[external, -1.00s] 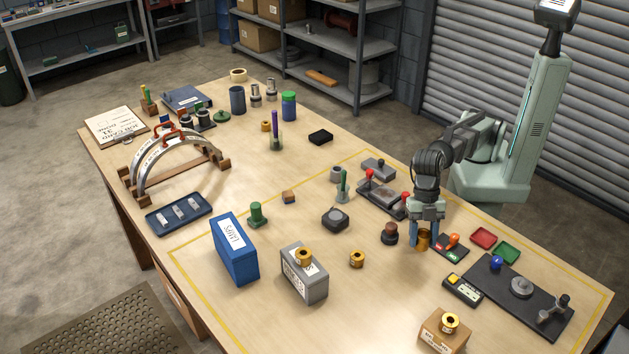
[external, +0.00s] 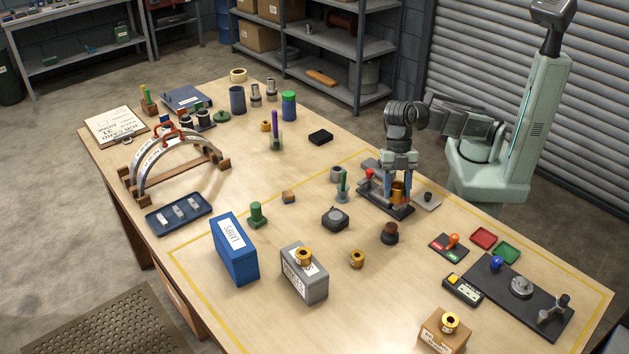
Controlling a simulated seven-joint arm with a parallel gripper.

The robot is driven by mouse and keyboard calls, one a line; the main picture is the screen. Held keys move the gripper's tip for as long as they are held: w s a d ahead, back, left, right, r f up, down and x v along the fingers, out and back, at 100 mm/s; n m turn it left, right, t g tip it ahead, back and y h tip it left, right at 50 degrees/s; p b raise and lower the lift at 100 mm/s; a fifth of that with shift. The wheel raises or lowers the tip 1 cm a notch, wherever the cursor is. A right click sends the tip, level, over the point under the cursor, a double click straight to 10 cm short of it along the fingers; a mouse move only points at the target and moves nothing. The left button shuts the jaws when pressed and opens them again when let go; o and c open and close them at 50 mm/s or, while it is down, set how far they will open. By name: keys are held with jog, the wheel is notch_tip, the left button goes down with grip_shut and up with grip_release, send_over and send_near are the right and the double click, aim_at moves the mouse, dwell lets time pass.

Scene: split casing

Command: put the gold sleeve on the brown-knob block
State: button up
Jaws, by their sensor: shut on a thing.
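My gripper (external: 396,196) points down and is shut on a gold sleeve (external: 398,193). In the picture it is in front of the dark fixture with red knobs (external: 373,203). I cannot tell how high the sleeve is above it. The brown-knob block (external: 389,233), a dark round base with a brown top, stands on the table nearer the camera, just below the gripper in the picture. It is apart from the sleeve, and its top is bare.
A green post (external: 342,187) and a dark grey block (external: 335,219) stand to the left. Other gold rings sit on the table (external: 357,259), a grey box (external: 305,283) and a cardboard box (external: 444,333). A small panel with an orange knob (external: 449,246) lies to the right.

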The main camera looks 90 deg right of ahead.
jog(key=shift+n, duration=0.3)
jog(key=shift+s+f, duration=0.15)
jog(key=shift+f, duration=4.95)
jog(key=shift+f, duration=0.1)
jog(key=o, duration=1.2)
jog(key=v, duration=1.2)
jog(key=shift+d, duration=0.1)
